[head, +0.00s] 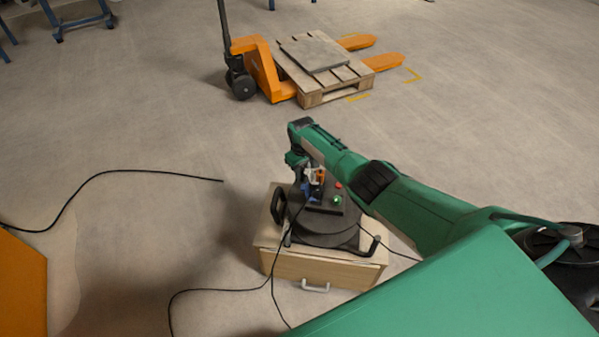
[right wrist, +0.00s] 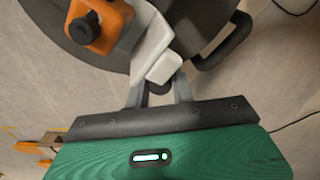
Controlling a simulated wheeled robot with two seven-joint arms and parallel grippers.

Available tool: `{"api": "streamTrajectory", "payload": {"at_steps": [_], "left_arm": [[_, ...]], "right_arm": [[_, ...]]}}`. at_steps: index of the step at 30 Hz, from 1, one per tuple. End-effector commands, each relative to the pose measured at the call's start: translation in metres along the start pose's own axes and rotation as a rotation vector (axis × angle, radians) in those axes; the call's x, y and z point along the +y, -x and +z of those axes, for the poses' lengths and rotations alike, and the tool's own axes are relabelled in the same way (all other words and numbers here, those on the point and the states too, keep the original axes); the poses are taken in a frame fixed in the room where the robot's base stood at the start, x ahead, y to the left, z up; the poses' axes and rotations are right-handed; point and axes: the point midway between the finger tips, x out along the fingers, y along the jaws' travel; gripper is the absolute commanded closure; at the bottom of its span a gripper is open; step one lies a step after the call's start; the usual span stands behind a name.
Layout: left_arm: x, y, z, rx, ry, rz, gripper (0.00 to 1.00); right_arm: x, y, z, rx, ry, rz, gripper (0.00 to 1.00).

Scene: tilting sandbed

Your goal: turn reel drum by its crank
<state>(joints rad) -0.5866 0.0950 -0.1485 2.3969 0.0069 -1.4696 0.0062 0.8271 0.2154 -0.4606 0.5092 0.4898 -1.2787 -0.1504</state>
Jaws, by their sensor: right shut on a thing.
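The dark reel drum (head: 325,230) sits on a wooden box with red and green buttons on its top side. In the right wrist view, part of its dark round body (right wrist: 52,28) shows at the top left, beside an orange block with a black knob (right wrist: 86,27). My right gripper (right wrist: 158,90) is shut on the pale crank (right wrist: 152,38), with one grey finger on each side of its end. In the head view my green right arm reaches over the drum, and the grip itself is small and partly hidden. My left gripper is not in view.
The wooden box (head: 310,268) has a grey handle in front. Black cables (head: 105,172) lie on the floor at the left and around the box. A black loop handle (head: 278,205) stands at the drum's left. An orange pallet truck (head: 258,68) with a pallet stands behind. Floor between is clear.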

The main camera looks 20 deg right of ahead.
Motion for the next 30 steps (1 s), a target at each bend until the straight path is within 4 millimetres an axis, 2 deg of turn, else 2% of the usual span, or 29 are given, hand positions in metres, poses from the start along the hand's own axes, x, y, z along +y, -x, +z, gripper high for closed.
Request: {"api": "streamTrajectory", "payload": {"at_steps": [7,15,21,30], "left_arm": [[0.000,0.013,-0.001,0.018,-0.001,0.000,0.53],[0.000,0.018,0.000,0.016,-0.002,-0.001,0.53],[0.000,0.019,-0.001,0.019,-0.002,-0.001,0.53],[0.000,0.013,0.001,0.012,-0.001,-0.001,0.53]], "right_arm": [[0.028,-0.001,-0.002,-0.001,-0.231,0.001,1.00],[0.053,0.000,0.003,-0.001,-0.445,0.001,1.00],[0.065,0.000,0.007,-0.003,-0.554,0.000,1.00],[0.072,0.000,0.011,-0.003,-0.628,0.001,1.00]]}}
